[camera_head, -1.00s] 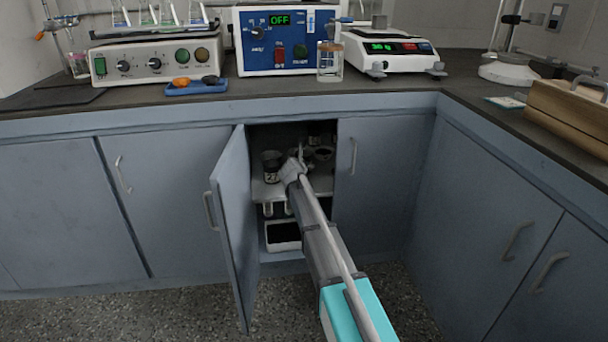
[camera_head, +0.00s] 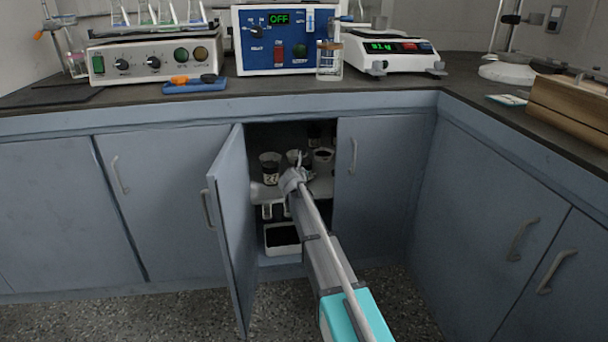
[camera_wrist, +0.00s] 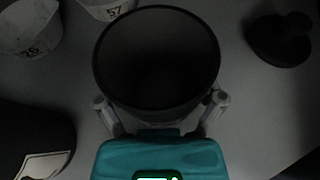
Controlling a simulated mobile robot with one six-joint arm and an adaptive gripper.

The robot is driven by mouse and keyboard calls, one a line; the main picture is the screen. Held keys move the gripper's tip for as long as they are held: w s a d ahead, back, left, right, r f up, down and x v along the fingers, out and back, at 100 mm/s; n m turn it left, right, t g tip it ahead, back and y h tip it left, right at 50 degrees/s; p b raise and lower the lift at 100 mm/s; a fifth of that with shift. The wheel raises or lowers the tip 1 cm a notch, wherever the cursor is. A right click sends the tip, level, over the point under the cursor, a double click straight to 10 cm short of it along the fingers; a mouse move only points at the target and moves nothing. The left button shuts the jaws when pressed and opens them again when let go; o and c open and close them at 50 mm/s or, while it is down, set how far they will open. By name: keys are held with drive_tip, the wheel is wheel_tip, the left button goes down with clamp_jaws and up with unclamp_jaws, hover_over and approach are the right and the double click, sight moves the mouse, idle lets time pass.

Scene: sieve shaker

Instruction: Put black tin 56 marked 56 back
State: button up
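A dark round tin (camera_wrist: 157,108), open at the top, stands upright between the two fingers of my gripper (camera_wrist: 160,103) in the wrist view. One finger lies along each side of it, just below the rim. I cannot tell whether they press on it. Its number is hidden. In the head view my gripper (camera_head: 292,180) reaches into the open cabinet at its upper shelf (camera_head: 262,190), among several cups and tins. The tin cannot be singled out for certain there.
Pale cups marked 57 (camera_wrist: 108,12) and 26 (camera_wrist: 30,40) stand at upper left of the wrist view. A dark knobbed object (camera_wrist: 280,42) is at right, a black labelled thing (camera_wrist: 30,140) at lower left. The open cabinet door (camera_head: 232,225) stands left of my arm.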

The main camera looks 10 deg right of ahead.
drive_tip(key=shift+r, duration=0.15)
idle(0.4)
drive_tip(key=shift+s+r+p, duration=0.15)
drive_tip(key=shift+s+p, duration=0.1)
drive_tip(key=shift+p, duration=0.05)
drive_tip(key=p+v, duration=0.4)
drive_tip(key=v, duration=0.7)
drive_tip(key=shift+s+a, duration=0.2)
